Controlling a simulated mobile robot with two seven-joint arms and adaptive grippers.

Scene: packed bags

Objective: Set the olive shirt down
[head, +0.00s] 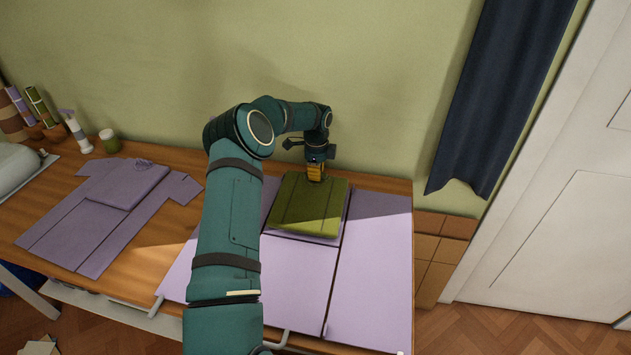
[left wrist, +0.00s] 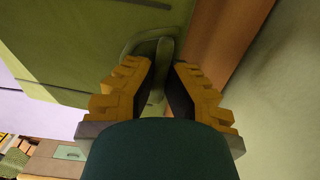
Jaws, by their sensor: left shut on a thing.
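The olive shirt (head: 308,207) is folded into a flat, roughly square bundle at the back middle of the lilac folding board (head: 372,262). In the head view it appears to lie on or just above a panel; I cannot tell if there is a gap. My left gripper (head: 316,173) points down at the shirt's far edge. In the left wrist view my left gripper (left wrist: 164,75) has its yellow fingers around a narrow fold of the olive shirt (left wrist: 75,45), shut on it. The fingertips partly hide the held edge. My right gripper is not in view.
A lilac shirt-shaped cloth (head: 83,225) with a folded bundle on top lies on the wooden table (head: 165,240) at left. A spray bottle (head: 77,132) and a green jar (head: 109,141) stand at the back left. A green wall is close behind; a dark curtain (head: 500,95) hangs right.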

